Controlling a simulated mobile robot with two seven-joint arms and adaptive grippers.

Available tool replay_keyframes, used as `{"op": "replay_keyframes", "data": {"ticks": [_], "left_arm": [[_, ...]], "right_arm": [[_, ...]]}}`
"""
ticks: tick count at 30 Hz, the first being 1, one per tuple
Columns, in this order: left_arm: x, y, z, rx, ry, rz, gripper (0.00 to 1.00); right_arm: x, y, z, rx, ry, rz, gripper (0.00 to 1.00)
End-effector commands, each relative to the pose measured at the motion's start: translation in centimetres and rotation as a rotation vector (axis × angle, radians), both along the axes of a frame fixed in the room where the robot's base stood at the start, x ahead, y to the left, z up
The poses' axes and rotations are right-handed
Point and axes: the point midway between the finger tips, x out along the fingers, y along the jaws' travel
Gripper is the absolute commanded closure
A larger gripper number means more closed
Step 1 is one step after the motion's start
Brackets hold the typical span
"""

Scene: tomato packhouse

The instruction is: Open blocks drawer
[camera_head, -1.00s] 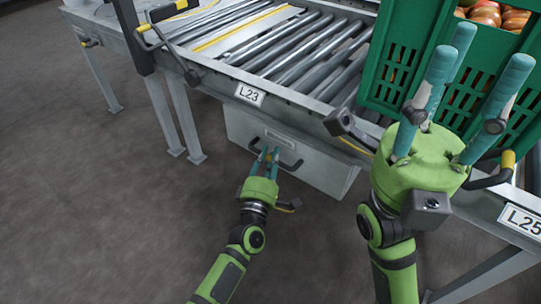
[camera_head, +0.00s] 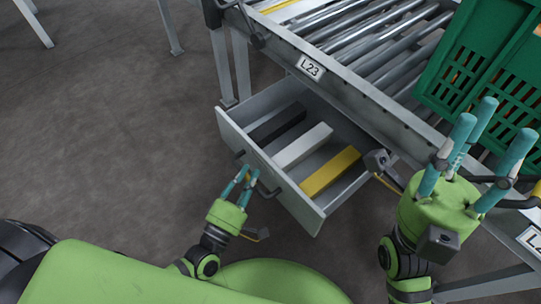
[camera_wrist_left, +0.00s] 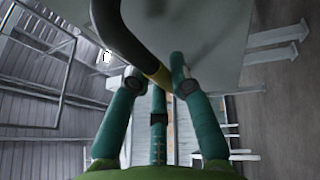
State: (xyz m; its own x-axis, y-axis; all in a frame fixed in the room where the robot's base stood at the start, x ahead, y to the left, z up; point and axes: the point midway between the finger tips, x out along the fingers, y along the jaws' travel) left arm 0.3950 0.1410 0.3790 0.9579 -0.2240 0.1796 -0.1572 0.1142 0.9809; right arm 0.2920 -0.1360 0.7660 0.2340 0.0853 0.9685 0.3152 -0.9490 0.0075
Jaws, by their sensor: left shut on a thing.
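The blocks drawer (camera_head: 301,209) stands pulled out beneath the roller conveyor in the head view, its inside visible. It holds a black block (camera_head: 277,124), a white block (camera_head: 302,146) and a yellow block (camera_head: 330,172), lying side by side. My left gripper (camera_head: 243,177) is shut on the dark drawer handle (camera_head: 268,191) at the drawer front. In the left wrist view, the handle (camera_wrist_left: 125,42), with a yellow part, passes between the fingers of my left gripper (camera_wrist_left: 158,85). My right gripper (camera_head: 490,125) is open and empty, its fingers pointing up, right of the drawer.
The roller conveyor (camera_head: 372,45) with label L23 (camera_head: 310,67) is above and behind the drawer. A green crate (camera_head: 482,62) stands on it at the right. Conveyor legs (camera_head: 221,68) stand left of the drawer. The floor (camera_head: 110,130) at left is clear.

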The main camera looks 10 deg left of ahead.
Motion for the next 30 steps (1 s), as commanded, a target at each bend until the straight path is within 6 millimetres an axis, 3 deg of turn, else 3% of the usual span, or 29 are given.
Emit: {"op": "replay_keyframes", "data": {"ticks": [3,9,26,27,28,30], "left_arm": [[-1.9,1.3,0.1,-0.001,0.003,-0.001,1.00],[-3.7,2.7,0.0,-0.003,0.002,0.000,1.00],[-4.5,3.3,0.0,-0.004,0.000,0.002,1.00],[-4.4,3.3,0.0,-0.004,0.000,0.002,0.67],[-4.4,3.3,0.0,-0.004,0.000,0.002,0.55],[-4.4,3.3,0.0,-0.002,0.000,0.002,0.54]], "right_arm": [[0.3,0.4,0.4,-0.017,0.027,0.003,0.60],[0.6,0.8,0.6,-0.035,0.056,0.004,0.60],[0.8,1.0,0.5,-0.042,0.070,0.005,0.60],[0.8,1.0,0.5,-0.042,0.070,0.005,0.60],[0.8,1.0,0.5,-0.042,0.070,0.005,0.60],[0.8,1.0,0.6,-0.042,0.070,0.005,0.60]]}}
